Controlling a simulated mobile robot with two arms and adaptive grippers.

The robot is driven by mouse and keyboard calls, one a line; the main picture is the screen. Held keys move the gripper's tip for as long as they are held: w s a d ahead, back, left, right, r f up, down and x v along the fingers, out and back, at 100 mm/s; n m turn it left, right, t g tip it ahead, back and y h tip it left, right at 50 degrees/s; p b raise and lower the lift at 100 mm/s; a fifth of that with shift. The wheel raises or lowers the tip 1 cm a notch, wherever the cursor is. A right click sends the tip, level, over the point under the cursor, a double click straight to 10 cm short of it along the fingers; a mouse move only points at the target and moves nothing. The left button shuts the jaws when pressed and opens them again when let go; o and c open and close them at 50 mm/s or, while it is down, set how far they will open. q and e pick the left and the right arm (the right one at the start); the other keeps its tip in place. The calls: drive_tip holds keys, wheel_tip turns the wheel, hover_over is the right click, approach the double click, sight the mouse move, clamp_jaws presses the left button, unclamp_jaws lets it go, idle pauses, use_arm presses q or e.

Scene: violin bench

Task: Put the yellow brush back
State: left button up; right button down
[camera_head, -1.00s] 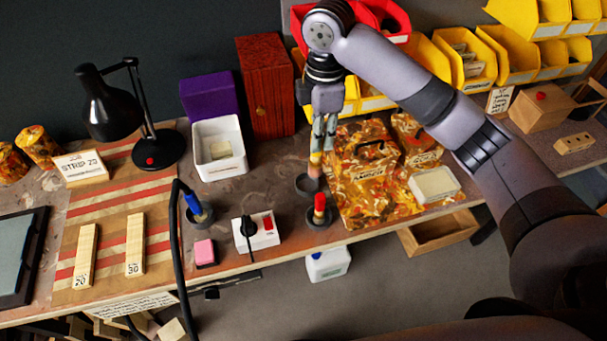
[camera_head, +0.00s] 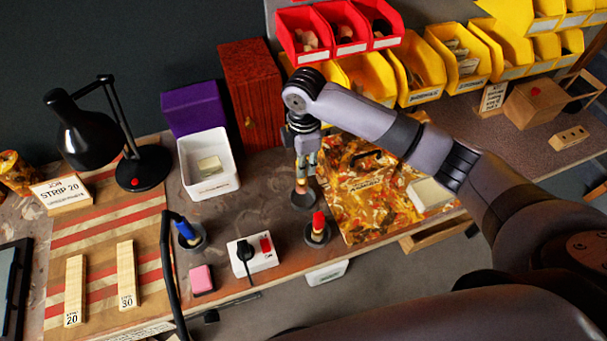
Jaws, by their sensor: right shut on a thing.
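My right gripper (camera_head: 304,178) points down over the bench and is shut on the yellow brush (camera_head: 301,186). Only a short yellow-orange part of the brush shows below the fingers. The brush is roughly upright, with its lower end over or in a dark round holder (camera_head: 304,202); I cannot tell whether it touches the holder's bottom. A blue brush (camera_head: 183,229) stands in a similar holder to the left. A red brush (camera_head: 318,222) stands in another holder just in front. My left gripper is out of view.
A white socket box (camera_head: 252,257) and a pink block (camera_head: 201,279) lie near the front edge. A white bin (camera_head: 232,164) and a red-brown cabinet (camera_head: 252,95) stand behind. A mottled orange board (camera_head: 355,215) lies right of the holder. A black lamp (camera_head: 85,130) stands left.

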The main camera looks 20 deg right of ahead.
wheel_tip(320, 180, down, 3)
drive_tip(key=shift+r, duration=0.15)
wheel_tip(320, 180, down, 3)
drive_tip(key=shift+f+p, duration=0.2)
drive_tip(key=shift+p, duration=0.2)
drive_tip(key=shift+f, duration=0.2)
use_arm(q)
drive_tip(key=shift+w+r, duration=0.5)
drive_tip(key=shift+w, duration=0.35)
use_arm(e)
drive_tip(key=c, duration=1.4)
unclamp_jaws()
drive_tip(key=shift+c, duration=0.2)
use_arm(q)
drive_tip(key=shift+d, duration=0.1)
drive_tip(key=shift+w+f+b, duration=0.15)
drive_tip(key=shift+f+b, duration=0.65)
drive_tip(key=shift+b, duration=0.05)
use_arm(e)
wheel_tip(320, 180, up, 12)
drive_tip(key=shift+r, duration=0.1)
